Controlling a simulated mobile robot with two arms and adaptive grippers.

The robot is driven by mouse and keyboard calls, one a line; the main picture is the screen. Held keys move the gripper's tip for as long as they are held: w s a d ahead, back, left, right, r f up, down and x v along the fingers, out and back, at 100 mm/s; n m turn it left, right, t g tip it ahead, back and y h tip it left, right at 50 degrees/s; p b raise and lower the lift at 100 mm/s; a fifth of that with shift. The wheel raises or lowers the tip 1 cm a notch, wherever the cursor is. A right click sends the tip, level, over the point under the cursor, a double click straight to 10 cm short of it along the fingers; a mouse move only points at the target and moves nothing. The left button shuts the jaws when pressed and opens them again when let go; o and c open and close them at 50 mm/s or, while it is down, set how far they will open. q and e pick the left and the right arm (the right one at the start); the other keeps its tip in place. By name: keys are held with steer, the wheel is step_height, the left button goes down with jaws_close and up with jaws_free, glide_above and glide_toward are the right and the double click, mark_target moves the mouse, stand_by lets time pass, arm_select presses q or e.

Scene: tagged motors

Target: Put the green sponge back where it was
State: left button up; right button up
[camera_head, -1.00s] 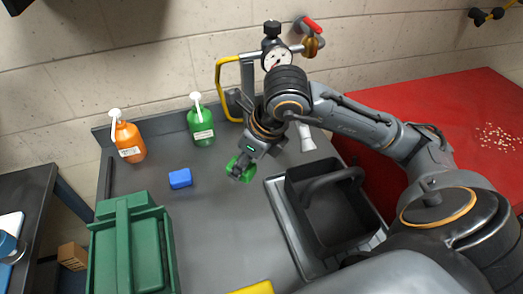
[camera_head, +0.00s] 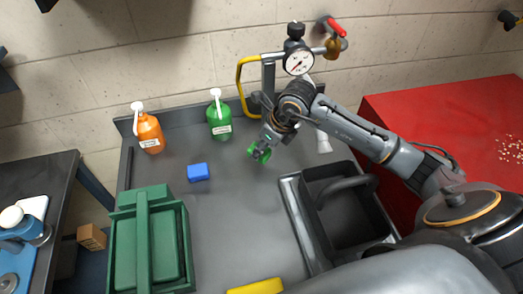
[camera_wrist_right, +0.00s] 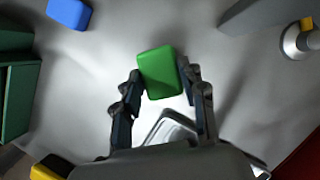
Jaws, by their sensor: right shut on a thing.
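My right gripper (camera_head: 261,150) is shut on the green sponge (camera_wrist_right: 160,72). In the wrist view the sponge sits between the two fingers. In the head view it shows as a small green patch (camera_head: 256,154) at the fingertips, over the grey counter (camera_head: 235,215), just left of the sink's upper corner. Whether it touches the counter I cannot tell. My left gripper is not in view.
A blue sponge (camera_head: 198,172) lies to the left. Behind stand an orange bottle (camera_head: 149,135) and a green bottle (camera_head: 220,120). A green toolbox (camera_head: 150,240), a yellow sponge (camera_head: 257,287) and the black sink (camera_head: 345,215) surround the clear middle of the counter.

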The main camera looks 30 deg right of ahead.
steer(key=shift+w+f, duration=0.2)
step_height(320, 180, down, 3)
steer(key=shift+w+d+p, duration=0.1)
steer(key=shift+w+p, duration=0.05)
steer(key=shift+p, duration=0.85)
steer(key=shift+f, duration=0.25)
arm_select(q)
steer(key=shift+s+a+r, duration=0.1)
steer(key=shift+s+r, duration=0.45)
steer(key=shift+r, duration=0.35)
arm_select(e)
steer(key=shift+f, duration=0.1)
steer(key=shift+f+b, duration=0.2)
steer(key=shift+b, duration=0.15)
steer(key=o, duration=1)
steer(key=shift+r, duration=0.1)
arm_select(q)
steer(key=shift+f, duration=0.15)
